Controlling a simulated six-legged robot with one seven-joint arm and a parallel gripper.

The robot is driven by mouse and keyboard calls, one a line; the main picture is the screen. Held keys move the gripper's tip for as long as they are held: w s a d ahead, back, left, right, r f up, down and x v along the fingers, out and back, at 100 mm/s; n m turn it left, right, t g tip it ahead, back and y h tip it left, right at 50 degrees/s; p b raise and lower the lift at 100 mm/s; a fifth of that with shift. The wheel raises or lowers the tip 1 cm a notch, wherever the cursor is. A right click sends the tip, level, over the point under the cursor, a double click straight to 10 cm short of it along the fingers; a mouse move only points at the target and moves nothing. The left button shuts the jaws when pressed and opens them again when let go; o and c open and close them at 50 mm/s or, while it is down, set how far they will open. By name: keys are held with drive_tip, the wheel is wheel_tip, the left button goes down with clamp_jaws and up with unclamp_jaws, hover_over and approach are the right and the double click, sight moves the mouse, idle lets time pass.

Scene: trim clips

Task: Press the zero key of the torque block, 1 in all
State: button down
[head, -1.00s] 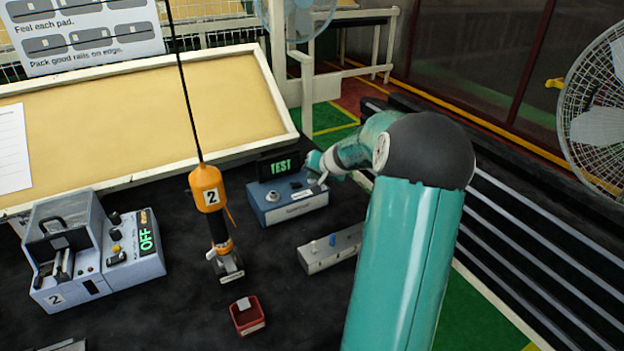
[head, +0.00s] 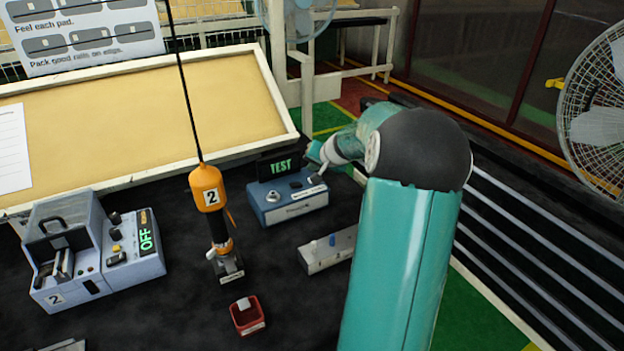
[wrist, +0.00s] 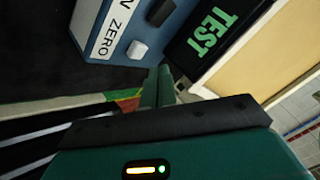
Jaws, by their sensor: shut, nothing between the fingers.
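The torque block (head: 288,206) is a blue box on the black bench, with a round silver knob, a black key and a dark display reading TEST. In the wrist view, its pale zero key (wrist: 137,50) stands beside the label reading ZERO, with the black key (wrist: 160,12) beyond it. My gripper (wrist: 157,86) is shut and empty. Its fingertips are near the block's key end, apart from the zero key. In the head view, my gripper (head: 318,154) is small and partly hidden by my wrist, above the block's back right corner.
The TEST display (head: 279,166) stands close behind the block. A grey fixture with pegs (head: 327,251) is in front of it. An orange hanging tool (head: 207,190) is to the left, with a red tray (head: 247,316) below. A tester reading OFF (head: 130,255) stands farther left.

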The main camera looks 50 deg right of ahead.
wheel_tip(320, 180, up, 4)
drive_tip(key=shift+f, duration=0.1)
idle(1.1)
